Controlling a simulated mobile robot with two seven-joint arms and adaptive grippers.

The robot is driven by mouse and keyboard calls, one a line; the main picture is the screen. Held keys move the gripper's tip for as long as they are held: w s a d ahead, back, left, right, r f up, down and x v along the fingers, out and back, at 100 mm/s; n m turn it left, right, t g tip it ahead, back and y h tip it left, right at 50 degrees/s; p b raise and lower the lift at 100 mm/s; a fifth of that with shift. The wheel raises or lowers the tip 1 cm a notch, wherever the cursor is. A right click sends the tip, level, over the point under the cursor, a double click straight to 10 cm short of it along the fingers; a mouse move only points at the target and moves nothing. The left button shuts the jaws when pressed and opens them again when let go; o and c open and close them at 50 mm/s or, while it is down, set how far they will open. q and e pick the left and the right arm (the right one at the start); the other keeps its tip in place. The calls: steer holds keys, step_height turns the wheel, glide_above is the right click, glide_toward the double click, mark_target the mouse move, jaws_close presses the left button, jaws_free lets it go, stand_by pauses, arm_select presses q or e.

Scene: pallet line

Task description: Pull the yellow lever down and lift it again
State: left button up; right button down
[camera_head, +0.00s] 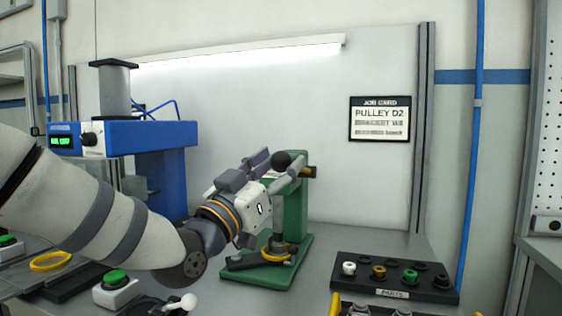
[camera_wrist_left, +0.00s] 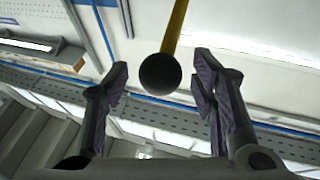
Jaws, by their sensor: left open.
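A green press (camera_head: 297,215) stands on the bench near the middle of the head view. The yellow lever (camera_wrist_left: 176,28) shows in the left wrist view as a yellow rod ending in a round black knob (camera_wrist_left: 160,74). In the head view the knob (camera_head: 281,160) is at the top of the press, and the rod is mostly hidden by my gripper. My left gripper (camera_head: 275,170) is open at the knob. In the left wrist view its fingers (camera_wrist_left: 159,77) lie on either side of the knob, with gaps on both sides. My right gripper is not in view.
A blue machine (camera_head: 158,150) stands at the back left. A black tray with several small parts (camera_head: 396,279) lies right of the press. Green push buttons (camera_head: 117,280) and a yellow ring (camera_head: 50,261) are at the left. A job card (camera_head: 379,119) hangs on the back panel.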

arm_select(q)
steer(key=shift+x, duration=0.8)
steer(key=shift+c, duration=0.4)
